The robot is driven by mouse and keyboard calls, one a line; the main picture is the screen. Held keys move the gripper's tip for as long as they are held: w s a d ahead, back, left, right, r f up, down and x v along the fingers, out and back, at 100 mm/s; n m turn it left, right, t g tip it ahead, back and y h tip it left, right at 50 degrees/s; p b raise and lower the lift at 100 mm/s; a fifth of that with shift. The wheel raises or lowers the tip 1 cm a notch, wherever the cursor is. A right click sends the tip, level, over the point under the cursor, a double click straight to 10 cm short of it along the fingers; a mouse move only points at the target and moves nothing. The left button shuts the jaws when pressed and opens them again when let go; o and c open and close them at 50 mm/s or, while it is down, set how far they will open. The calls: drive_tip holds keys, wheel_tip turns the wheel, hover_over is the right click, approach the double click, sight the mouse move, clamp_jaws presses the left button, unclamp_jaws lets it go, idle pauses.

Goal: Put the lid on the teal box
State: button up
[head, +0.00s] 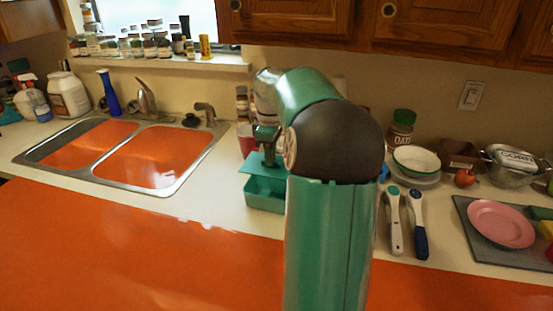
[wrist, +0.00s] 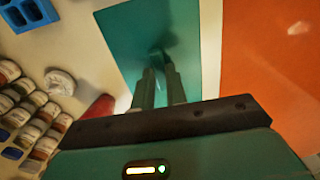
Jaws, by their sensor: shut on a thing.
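The teal box (head: 264,201) stands on the counter right of the sink, partly behind my arm. The flat teal lid (head: 252,171) is over the box, set a little to the left and back, and part of the dark opening shows below it. I cannot tell whether lid and box touch. My gripper (head: 268,160) points down and is shut on the lid, seemingly by a small handle. In the wrist view, the lid (wrist: 135,35) spreads beneath my fingers (wrist: 162,72) and hides the box.
A red cup (head: 246,136) stands close behind the box. The double sink (head: 190,160) is to the left. Two utensils (head: 394,225), a bowl (head: 416,160) and a pink plate (head: 500,224) are to the right. A blue object (wrist: 28,14) shows in the wrist view.

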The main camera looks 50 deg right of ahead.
drive_tip(key=shift+w+d+f, duration=0.1)
drive_tip(key=shift+w, duration=0.1)
drive_tip(key=shift+s+f, duration=0.2)
drive_tip(key=shift+f, duration=0.05)
drive_tip(key=shift+w+f, duration=0.1)
drive_tip(key=shift+f, duration=2.9)
drive_tip(key=shift+f, duration=0.45)
drive_tip(key=o, duration=0.8)
drive_tip(key=shift+o, duration=0.2)
drive_tip(key=shift+r, duration=0.15)
drive_tip(key=shift+r, duration=3.9)
